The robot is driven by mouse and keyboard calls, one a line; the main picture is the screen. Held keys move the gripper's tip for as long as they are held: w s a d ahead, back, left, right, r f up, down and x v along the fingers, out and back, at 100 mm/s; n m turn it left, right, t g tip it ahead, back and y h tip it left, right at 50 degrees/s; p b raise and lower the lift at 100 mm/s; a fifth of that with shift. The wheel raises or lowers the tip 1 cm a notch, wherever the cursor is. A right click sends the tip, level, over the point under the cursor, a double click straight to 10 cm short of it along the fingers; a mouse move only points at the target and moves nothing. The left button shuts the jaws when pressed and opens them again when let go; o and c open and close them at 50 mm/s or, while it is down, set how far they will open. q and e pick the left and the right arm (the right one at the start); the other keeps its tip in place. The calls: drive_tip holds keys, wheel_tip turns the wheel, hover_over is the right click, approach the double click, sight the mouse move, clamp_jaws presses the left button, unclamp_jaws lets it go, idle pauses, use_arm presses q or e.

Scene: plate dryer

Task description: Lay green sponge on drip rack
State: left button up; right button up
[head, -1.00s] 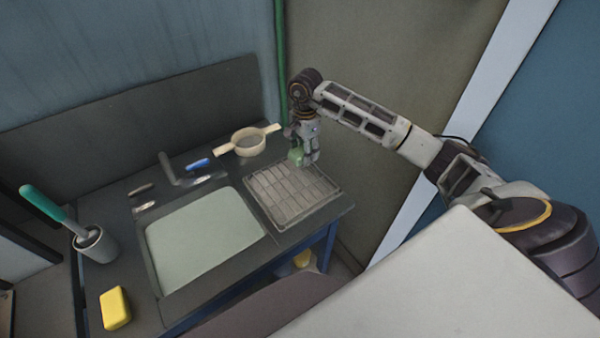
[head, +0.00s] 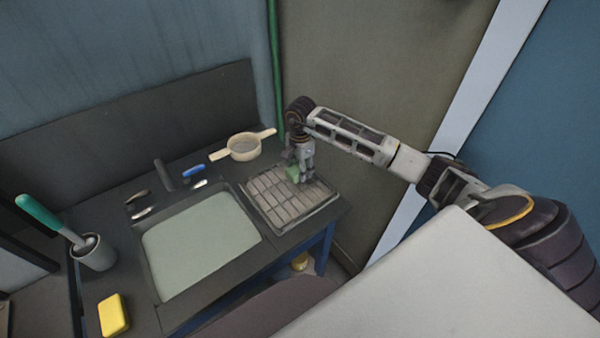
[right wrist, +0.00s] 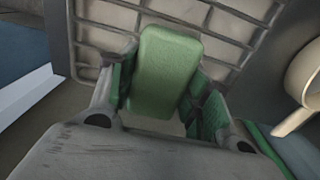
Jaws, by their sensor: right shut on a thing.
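The green sponge (head: 291,172) is between the fingers of my right gripper (head: 300,174), low over the back right part of the drip rack (head: 270,198). In the right wrist view the sponge (right wrist: 166,72) sits between the green finger pads of my right gripper (right wrist: 160,95), with the drip rack (right wrist: 225,22) behind it. I cannot tell whether the sponge touches the rack. My left gripper is not in view.
The sink basin (head: 200,242) lies left of the rack. A strainer with two handles (head: 243,147) is behind the rack. A yellow sponge (head: 113,315) and a cup with a green-handled brush (head: 95,253) are at the left. The rack's front is clear.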

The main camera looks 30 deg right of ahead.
wheel_tip(320, 180, down, 2)
drive_tip(key=shift+f, duration=0.15)
drive_tip(key=shift+f, duration=0.15)
drive_tip(key=o, duration=0.8)
drive_tip(key=shift+o, duration=0.2)
drive_tip(key=shift+r+b, duration=0.9)
drive_tip(key=shift+r, duration=5.25)
